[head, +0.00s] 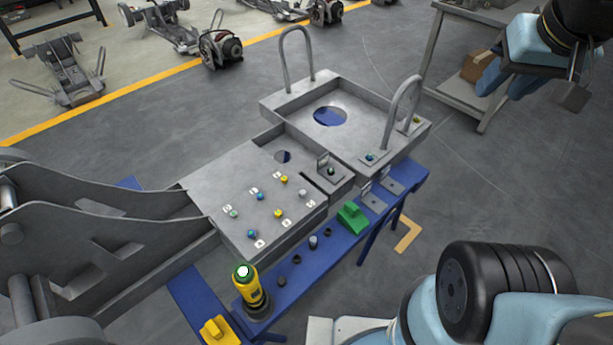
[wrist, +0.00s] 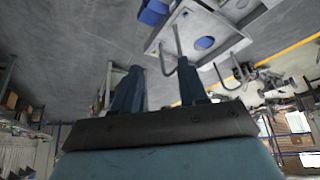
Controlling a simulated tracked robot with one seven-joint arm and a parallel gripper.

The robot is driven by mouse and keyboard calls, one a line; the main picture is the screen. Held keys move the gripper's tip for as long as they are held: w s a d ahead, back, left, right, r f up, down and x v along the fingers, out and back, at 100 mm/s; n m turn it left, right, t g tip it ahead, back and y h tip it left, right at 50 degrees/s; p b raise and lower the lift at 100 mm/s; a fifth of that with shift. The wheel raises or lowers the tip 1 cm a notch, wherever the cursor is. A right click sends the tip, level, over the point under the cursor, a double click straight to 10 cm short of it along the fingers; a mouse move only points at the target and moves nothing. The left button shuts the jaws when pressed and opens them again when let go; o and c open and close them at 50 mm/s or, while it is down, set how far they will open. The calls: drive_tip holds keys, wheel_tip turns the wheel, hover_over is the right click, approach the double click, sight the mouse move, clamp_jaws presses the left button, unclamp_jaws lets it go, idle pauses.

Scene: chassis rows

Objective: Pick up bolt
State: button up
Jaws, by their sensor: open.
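Several small bolts stand on the grey chassis plate in the head view, among them a blue bolt (head: 260,196), a yellow bolt (head: 284,180), a grey bolt (head: 302,193) and a teal bolt (head: 234,213). Another blue bolt (head: 369,157) sits on the plate by the right handle. Which bolt is meant cannot be told. My gripper (head: 526,99) is at the upper right of the head view, raised and well away from the bolts. In the wrist view my gripper (wrist: 160,80) has its two fingers apart with nothing between them. No bolt can be made out there.
A blue stand (head: 340,252) carries the grey chassis (head: 235,180), which has two upright loop handles. A yellow tool (head: 250,286) and a green block (head: 352,217) are on the stand. A grey cart (head: 465,104) with a brown box stands behind my gripper. Open floor lies around.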

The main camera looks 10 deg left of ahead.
drive_tip(key=shift+o, duration=0.7)
drive_tip(key=shift+w+a, duration=0.1)
drive_tip(key=shift+w, duration=0.05)
drive_tip(key=w+a+f+n+g, duration=0.2)
drive_tip(key=w+a+f, duration=0.35)
drive_tip(key=w, duration=0.25)
drive_tip(key=n+g, duration=0.4)
drive_tip(key=n, duration=0.3)
hover_over(303, 192)
wheel_tip(303, 192, down, 23)
drive_tip(key=shift+m, duration=0.3)
wheel_tip(303, 192, down, 13)
drive_tip(key=shift+f, duration=0.1)
